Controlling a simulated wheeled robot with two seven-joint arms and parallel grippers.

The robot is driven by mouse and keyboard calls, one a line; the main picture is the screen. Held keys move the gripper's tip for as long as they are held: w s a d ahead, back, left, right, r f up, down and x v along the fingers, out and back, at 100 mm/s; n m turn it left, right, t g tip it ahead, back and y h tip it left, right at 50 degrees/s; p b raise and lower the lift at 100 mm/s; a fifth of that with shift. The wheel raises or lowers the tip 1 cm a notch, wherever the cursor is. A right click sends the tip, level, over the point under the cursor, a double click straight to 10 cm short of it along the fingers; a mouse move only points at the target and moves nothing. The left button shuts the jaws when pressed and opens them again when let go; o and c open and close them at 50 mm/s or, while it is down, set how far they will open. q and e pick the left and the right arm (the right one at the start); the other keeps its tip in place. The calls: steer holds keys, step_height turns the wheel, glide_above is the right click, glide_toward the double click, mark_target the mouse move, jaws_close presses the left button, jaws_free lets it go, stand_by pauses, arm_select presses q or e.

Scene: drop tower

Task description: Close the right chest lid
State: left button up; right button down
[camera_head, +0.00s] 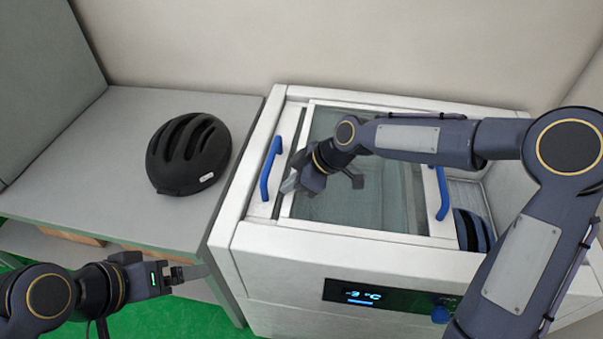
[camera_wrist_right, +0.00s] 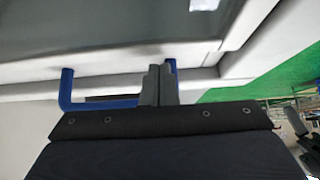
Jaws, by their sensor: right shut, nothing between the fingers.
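The white chest (camera_head: 262,245) has a framed glass top. A blue handle (camera_head: 271,168) stands at the left end of the top. A second blue handle (camera_head: 441,193) is on the right frame edge of the right lid (camera_head: 412,195). The right lid sits left of the chest's right wall, leaving a gap there. My right gripper (camera_head: 289,185) is shut and empty over the left part of the top, just right of the left handle. In the right wrist view its closed fingers (camera_wrist_right: 160,85) cover part of a blue handle (camera_wrist_right: 68,92); contact is unclear. My left gripper (camera_head: 200,271) is low, left of the chest.
A dark helmet (camera_head: 188,154) lies on the grey table (camera_head: 105,190) left of the chest. A dark blue striped object (camera_head: 474,230) shows inside the gap at the right. A display (camera_head: 375,298) is on the chest's front. My right arm spans the top from the right.

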mark_target(407, 209)
steer(key=shift+x, duration=1.15)
steer(key=shift+d, duration=0.15)
steer(key=d, duration=0.3)
steer(key=s+d, duration=0.1)
steer(key=d, duration=0.3)
steer(key=s+d, duration=0.1)
steer(key=d, duration=0.2)
steer(key=shift+d+b, duration=0.35)
steer(key=shift+b, duration=0.05)
steer(key=s+d, duration=0.1)
steer(key=d, duration=0.4)
steer(key=s+d+p, duration=0.1)
steer(key=d, duration=0.5)
steer(key=s+d+p, duration=0.1)
steer(key=d, duration=0.4)
steer(key=shift+s+d, duration=0.3)
steer(key=shift+d, duration=0.05)
steer(key=shift+s+d+p, duration=0.1)
steer(key=shift+d+p, duration=0.2)
steer(key=shift+d, duration=0.3)
steer(key=shift+d, duration=0.1)
